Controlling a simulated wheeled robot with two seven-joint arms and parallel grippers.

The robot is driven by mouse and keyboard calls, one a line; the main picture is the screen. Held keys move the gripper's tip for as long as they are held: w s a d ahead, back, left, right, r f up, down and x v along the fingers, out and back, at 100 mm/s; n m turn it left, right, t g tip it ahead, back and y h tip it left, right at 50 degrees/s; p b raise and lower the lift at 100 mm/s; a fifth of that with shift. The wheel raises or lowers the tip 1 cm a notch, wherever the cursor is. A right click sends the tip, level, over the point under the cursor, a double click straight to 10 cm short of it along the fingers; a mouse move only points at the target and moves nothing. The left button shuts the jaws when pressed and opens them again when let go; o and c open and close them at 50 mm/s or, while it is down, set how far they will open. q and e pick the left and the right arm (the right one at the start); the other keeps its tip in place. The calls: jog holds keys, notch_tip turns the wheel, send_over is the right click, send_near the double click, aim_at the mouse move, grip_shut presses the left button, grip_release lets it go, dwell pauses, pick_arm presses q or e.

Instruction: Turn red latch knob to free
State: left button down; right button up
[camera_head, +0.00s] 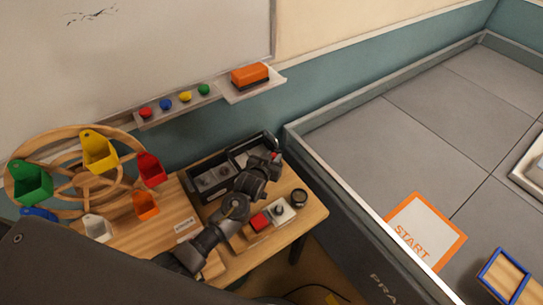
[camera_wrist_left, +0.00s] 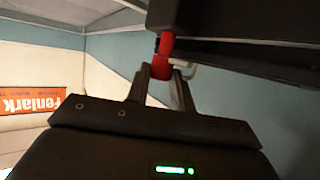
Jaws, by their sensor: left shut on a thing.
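The red latch knob (camera_wrist_left: 161,66) shows in the left wrist view, below the edge of a black case (camera_wrist_left: 245,22). My left gripper (camera_wrist_left: 160,84) is shut on the knob, with one finger on each side. A white piece beside the knob is partly hidden. In the head view, my left arm reaches over the wooden table to the open black case (camera_head: 213,180). My left gripper (camera_head: 270,159) is at the case's right side. A small red bit of the knob (camera_head: 277,156) shows at its tip. My right gripper is out of view.
A wooden wheel with coloured buckets (camera_head: 92,180) stands left on the table (camera_head: 165,218). A red block (camera_head: 261,221), a white switch box (camera_head: 281,213) and a dark round knob (camera_head: 299,197) are near the arm. A grey-walled arena (camera_head: 440,110) lies right.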

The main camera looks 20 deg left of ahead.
pick_arm(q)
jog(key=shift+d+n+y, duration=0.2)
jog(key=shift+n+y, duration=0.9)
jog(key=shift+y, duration=0.2)
jog(key=c, duration=1.2)
grip_release()
jog(key=shift+s, duration=0.1)
jog(key=v, duration=1)
jog(key=shift+s+r+b, duration=0.15)
jog(key=shift+s+b, duration=0.05)
jog(key=shift+b, duration=0.2)
